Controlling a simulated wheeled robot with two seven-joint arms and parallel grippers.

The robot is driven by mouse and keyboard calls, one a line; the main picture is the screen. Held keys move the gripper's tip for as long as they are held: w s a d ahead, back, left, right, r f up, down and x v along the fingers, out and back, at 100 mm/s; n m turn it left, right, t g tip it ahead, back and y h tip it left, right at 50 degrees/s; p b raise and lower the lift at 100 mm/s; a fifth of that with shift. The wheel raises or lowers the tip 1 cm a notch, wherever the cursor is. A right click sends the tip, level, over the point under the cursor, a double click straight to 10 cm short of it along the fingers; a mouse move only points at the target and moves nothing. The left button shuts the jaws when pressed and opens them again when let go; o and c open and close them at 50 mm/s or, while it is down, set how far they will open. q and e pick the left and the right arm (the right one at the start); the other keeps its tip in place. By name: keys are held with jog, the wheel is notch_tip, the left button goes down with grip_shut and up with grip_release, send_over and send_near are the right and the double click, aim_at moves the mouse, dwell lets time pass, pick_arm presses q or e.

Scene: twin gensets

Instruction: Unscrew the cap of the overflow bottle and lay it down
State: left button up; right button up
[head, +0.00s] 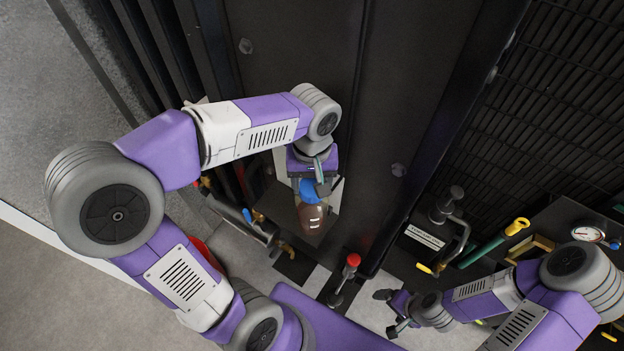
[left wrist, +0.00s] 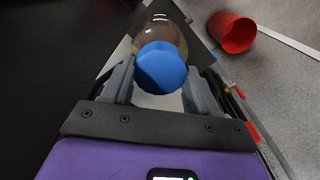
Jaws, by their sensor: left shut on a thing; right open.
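I cannot tell whether the cap is loose from the neck. My right gripper (head: 388,313) is open and empty, low and right, away from the bottle.
A red-knobbed lever (head: 351,262) rises below and right of the bottle. Pipes with a yellow handle (head: 517,226) and a gauge (head: 588,234) are at the right. Dark cabinet walls close in behind.

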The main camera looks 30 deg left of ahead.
pick_arm(q)
jog(key=shift+w+r, duration=0.2)
jog(key=shift+r, duration=0.05)
jog(key=n, duration=0.4)
jog(key=shift+b, duration=0.3)
jog(key=shift+s+r+p, duration=0.15)
jog(key=shift+r+p, duration=1.95)
jog(key=shift+r, duration=0.35)
jog(key=shift+f, duration=0.1)
